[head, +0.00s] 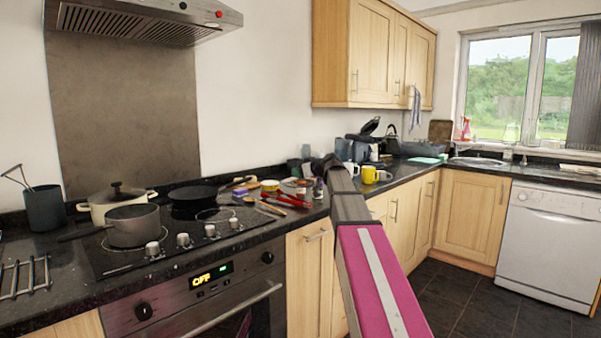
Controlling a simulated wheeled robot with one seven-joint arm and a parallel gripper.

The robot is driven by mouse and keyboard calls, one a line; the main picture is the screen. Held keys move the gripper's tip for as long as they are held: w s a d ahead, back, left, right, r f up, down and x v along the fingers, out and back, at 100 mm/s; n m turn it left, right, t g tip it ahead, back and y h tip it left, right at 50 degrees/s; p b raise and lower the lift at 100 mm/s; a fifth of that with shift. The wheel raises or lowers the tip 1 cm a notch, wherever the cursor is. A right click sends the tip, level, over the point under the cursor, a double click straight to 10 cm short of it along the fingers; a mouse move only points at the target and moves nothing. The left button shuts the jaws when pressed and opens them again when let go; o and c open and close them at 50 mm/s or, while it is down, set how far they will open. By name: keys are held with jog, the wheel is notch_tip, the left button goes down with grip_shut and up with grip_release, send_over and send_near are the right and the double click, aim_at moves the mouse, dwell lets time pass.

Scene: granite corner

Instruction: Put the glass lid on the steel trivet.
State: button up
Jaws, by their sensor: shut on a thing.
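The steel trivet (25,277), a rack of metal bars, lies on the dark counter at the left edge, partly cut off by the frame. My gripper (314,168) is far to its right, over the counter right of the hob. It is shut on what looks like the glass lid (296,185), a small, pale, see-through disc by the fingers. The fingers are tiny and partly hidden by my arm, so the exact grip and any gap to the counter cannot be told.
A grey saucepan (133,226), a cream lidded pot (115,200) and a black frying pan (194,195) stand on the hob between gripper and trivet. A dark utensil pot (45,208) stands behind the trivet.

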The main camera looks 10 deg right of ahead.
jog(key=shift+f, duration=0.35)
